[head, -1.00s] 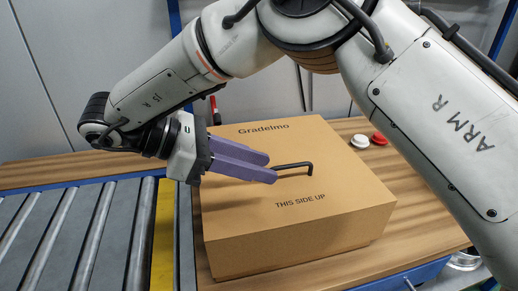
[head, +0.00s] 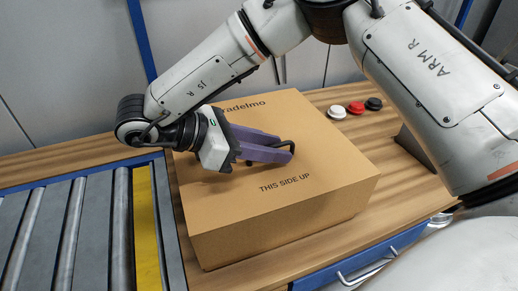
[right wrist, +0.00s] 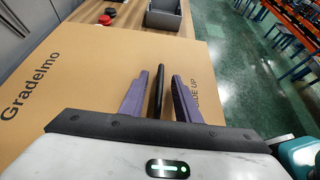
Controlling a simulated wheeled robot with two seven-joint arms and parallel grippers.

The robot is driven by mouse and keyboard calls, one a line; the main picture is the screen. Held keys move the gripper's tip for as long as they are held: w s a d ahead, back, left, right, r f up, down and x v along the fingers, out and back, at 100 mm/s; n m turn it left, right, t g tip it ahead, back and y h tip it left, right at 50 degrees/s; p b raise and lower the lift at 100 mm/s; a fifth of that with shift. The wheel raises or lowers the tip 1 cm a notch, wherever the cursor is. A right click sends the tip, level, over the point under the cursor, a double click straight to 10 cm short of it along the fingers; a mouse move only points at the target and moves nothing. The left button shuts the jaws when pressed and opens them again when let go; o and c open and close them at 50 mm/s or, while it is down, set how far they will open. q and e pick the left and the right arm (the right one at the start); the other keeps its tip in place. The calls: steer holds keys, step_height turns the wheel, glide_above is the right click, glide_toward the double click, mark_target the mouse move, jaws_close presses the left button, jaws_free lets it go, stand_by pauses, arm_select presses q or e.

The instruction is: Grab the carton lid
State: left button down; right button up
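The carton lid (head: 335,160) is the brown top of a large box, printed "Gradelmo" and "THIS SIDE UP". A black bar handle (head: 288,145) stands on its middle. My right gripper (head: 285,150) is low over the lid with its two purple fingers on either side of the handle. In the right wrist view the handle (right wrist: 158,88) stands between the fingers (right wrist: 160,76) with a gap on each side, so the gripper is open. The lid (right wrist: 80,65) fills the left of that view. My left gripper is not in view.
The box stands on a wooden bench (head: 415,215). A roller conveyor (head: 70,230) with a yellow strip (head: 146,225) lies to the left. White (head: 337,112), red (head: 356,107) and black (head: 374,103) round pieces lie behind the box. A grey bin (right wrist: 170,17) shows in the wrist view.

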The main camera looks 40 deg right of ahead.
steer(key=shift+d+f, duration=0.1)
steer(key=shift+d, duration=0.05)
jaws_close()
stand_by(1.4)
